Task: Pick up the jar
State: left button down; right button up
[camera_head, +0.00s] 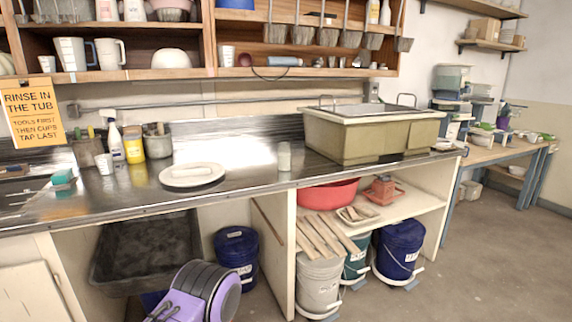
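A small, pale, translucent jar (284,156) stands upright on the shiny metal counter (240,178), near its front edge. It is left of the large beige tub and right of the white round plate. Its whole side facing me shows, and nothing touches it. Neither of my grippers can be made out in this view, and nothing is seen holding the jar.
The beige tub (372,142) stands to the right. A white plate (192,175) lies to the left, with a spray bottle (116,142) and a yellow container (134,150) beyond it. Shelves hang above. Buckets (398,246) stand below. Counter around the jar is clear.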

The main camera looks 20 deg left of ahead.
aim_at(284, 157)
jog(key=k, duration=0.5)
jog(key=u, duration=0.6)
jog(key=i, duration=0.5)
jog(key=u, duration=0.65)
jog(key=i, duration=0.85)
